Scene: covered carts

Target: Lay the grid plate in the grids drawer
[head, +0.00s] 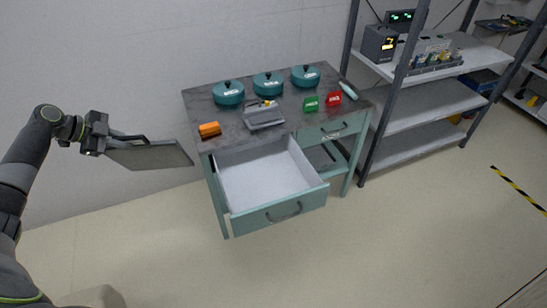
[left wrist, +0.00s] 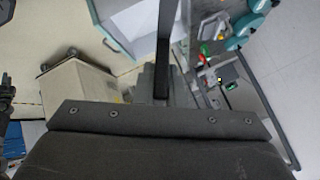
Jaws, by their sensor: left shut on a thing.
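The grid plate (head: 150,155) is a flat grey panel with a dark handle along its near-gripper edge. My left gripper (head: 104,138) is shut on it and holds it in the air, left of the cart and apart from it. An open drawer (head: 280,213) with a teal front and pale floor is pulled out of the cart; it looks empty. The drawer also shows at the top of the left wrist view (left wrist: 103,25). I cannot read a label on it.
The cart's dark top (head: 225,125) bears several teal lidded pots, an orange block (head: 209,129), a grey device (head: 263,117), and green and red items. A metal shelf rack (head: 415,105) stands to the right.

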